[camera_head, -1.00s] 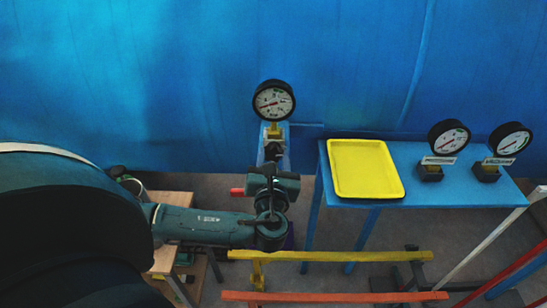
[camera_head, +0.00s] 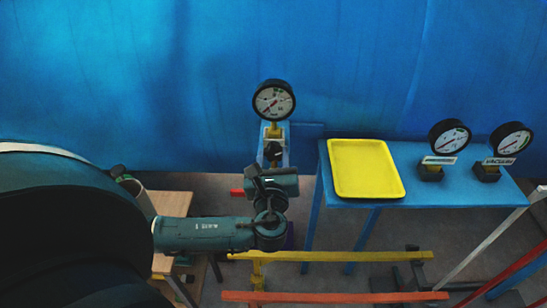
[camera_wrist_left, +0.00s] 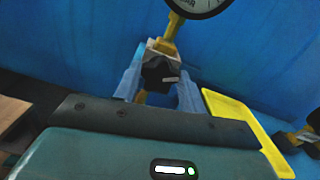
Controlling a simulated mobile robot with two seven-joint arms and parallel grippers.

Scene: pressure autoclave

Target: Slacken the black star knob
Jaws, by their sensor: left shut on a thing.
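The black star knob (camera_head: 273,150) sits just below the pressure gauge (camera_head: 274,100), on a fitting with a yellow neck in front of the blue wall. The knob also shows in the left wrist view (camera_wrist_left: 157,73), between light blue-grey finger shapes. My left gripper (camera_head: 273,158) reaches up to the knob from below and is shut on it. The gripper body covers what lies beneath. The gauge needle points to the lower left. My right gripper does not show.
A blue table (camera_head: 440,192) at the right bears a yellow tray (camera_head: 365,168) and two gauges (camera_head: 449,138) (camera_head: 511,140). A yellow rail (camera_head: 340,256) and an orange rail (camera_head: 335,296) cross the front. A wooden table (camera_head: 172,205) stands at the left.

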